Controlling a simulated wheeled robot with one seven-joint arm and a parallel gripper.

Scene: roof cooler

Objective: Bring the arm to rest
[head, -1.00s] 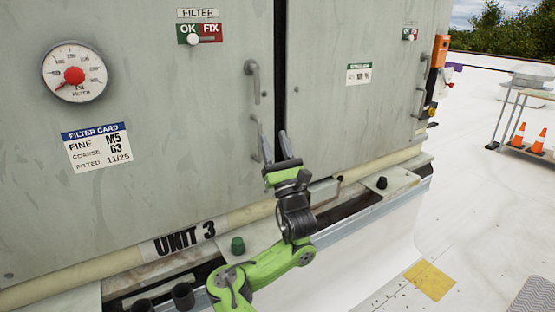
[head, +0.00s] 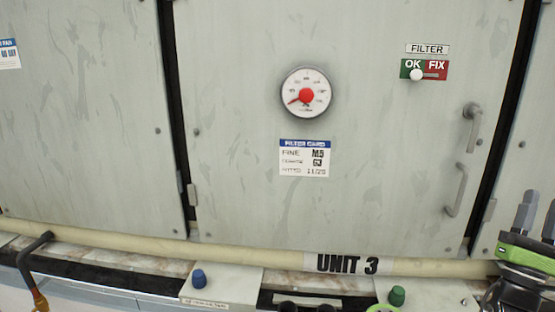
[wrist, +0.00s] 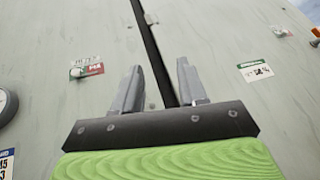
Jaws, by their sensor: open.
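My gripper (head: 538,215) is at the right edge of the head view, cut off by the frame, with its two grey fingers pointing up. In the wrist view the fingers (wrist: 158,88) stand apart with nothing between them. They point toward the grey cabinet front and the dark vertical door gap. The gripper appears clear of the cabinet, but its exact distance is hard to tell. Most of my arm is out of the head view.
The Unit 3 door (head: 380,150) is shut. It carries a round gauge (head: 306,92), a filter card (head: 304,158), an OK/FIX slider (head: 417,74) on OK, a latch (head: 472,122) and a pull handle (head: 456,190). A ledge with blue (head: 199,278) and green (head: 397,296) caps runs below.

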